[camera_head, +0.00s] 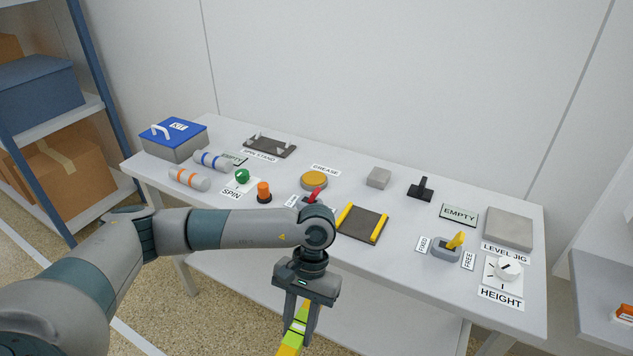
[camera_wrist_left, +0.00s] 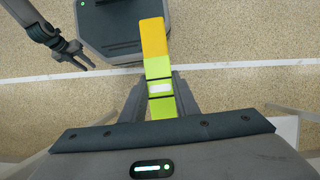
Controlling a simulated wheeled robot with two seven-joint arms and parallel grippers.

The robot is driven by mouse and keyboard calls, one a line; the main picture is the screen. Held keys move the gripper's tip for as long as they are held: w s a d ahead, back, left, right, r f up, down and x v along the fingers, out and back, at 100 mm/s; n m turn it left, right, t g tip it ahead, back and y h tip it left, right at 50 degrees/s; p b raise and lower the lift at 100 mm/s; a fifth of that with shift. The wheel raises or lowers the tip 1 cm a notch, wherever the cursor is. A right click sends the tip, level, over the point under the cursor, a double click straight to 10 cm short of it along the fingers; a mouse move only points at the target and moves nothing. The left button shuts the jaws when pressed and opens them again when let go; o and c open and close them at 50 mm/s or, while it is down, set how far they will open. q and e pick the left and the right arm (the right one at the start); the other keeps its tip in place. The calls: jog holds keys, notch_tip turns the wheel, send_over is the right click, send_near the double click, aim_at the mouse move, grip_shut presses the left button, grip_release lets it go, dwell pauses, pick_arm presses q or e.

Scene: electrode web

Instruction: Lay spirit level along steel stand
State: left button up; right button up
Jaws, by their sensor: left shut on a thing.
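The spirit level is a yellow and lime-green bar (camera_head: 296,330) with dark bands and a pale window. My left gripper (camera_head: 294,343) is shut on it, in front of the table and clear of it. In the left wrist view the level (camera_wrist_left: 155,65) sticks out between the fingers (camera_wrist_left: 160,92), its yellow end farthest away. My right gripper (camera_wrist_left: 83,63) shows only in the wrist view, fingers apart and empty.
The table (camera_head: 400,276) also bears a blue-lidded kit box (camera_head: 174,138), striped cylinders (camera_head: 188,178), a dark plate with yellow rails (camera_head: 362,223), a yellow-lever switch (camera_head: 447,246), a grey block (camera_head: 508,229) and a height dial (camera_head: 508,269). Shelves stand at left.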

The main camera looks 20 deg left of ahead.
jog(key=shift+s+f, duration=0.15)
jog(key=shift+s, duration=0.25)
